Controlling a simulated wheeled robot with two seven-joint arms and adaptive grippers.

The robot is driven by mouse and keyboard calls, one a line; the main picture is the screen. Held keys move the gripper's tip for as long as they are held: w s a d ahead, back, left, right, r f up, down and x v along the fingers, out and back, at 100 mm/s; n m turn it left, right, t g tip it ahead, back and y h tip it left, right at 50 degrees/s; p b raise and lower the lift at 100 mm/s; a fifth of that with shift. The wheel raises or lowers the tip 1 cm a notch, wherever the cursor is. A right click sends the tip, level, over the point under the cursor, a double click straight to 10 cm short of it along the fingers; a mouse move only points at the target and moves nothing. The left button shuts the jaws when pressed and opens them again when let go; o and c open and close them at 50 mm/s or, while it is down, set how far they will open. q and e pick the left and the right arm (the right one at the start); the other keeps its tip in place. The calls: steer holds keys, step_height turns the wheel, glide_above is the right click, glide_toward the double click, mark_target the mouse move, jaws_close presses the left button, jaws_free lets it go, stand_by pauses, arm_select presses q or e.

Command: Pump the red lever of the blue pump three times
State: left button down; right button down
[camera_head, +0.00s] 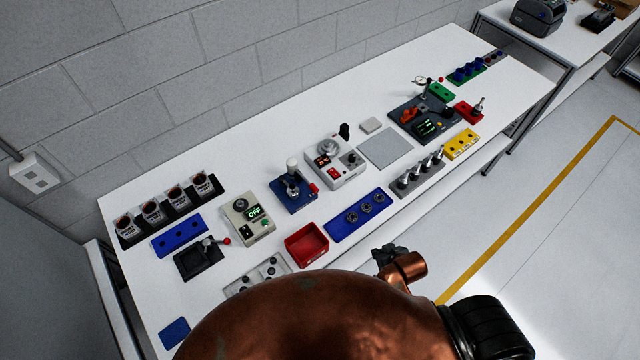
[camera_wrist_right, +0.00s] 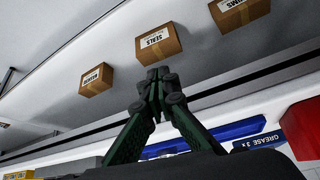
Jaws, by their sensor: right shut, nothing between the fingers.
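The blue pump (camera_head: 292,197) stands upright on the white table, left of the middle in the head view. It has a pale upright cylinder on top and a small red part (camera_head: 314,187) at its right side, which looks like its lever. My right gripper (camera_head: 388,254) is off the table's front edge, well apart from the pump, and partly hidden by my copper arm. In the right wrist view its dark green fingers (camera_wrist_right: 157,78) are shut with nothing between them. The pump is not recognisable in that view. My left gripper is not in view.
A red tray (camera_head: 308,247), a blue plate with several round fittings (camera_head: 361,216) and a beige device with a green display (camera_head: 247,219) stand near the pump. A grey device with red displays (camera_head: 335,168) is close on its right. Cardboard boxes (camera_wrist_right: 158,43) show in the wrist view.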

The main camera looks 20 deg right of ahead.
steer(key=w+a+r+t+y, duration=0.2)
steer(key=w+a+r, duration=0.1)
steer(key=r, duration=0.4)
steer(key=w+a+r+t+y+p, duration=0.1)
steer(key=w+a+r+t, duration=0.2)
steer(key=w+r, duration=0.3)
steer(key=w+a+r+n+t+y, duration=0.1)
steer(key=w+a+r+t+y, duration=0.1)
steer(key=r, duration=0.7)
steer(key=w+a+t, duration=0.1)
steer(key=w+a, duration=0.1)
steer(key=w, duration=0.1)
steer(key=shift+r+y, duration=0.3)
steer(key=shift+r, duration=0.05)
steer(key=p, duration=0.2)
glide_toward(307, 181)
steer(key=w+r, duration=0.3)
steer(key=r, duration=0.2)
steer(key=shift+w+a+f+p, duration=0.1)
steer(key=shift+a+f+p, duration=0.2)
steer(key=shift+f, duration=0.8)
steer(key=shift+w+a+f+p, duration=0.15)
steer(key=shift+a+f, duration=0.1)
steer(key=shift+f, duration=0.85)
steer(key=shift+s, duration=0.1)
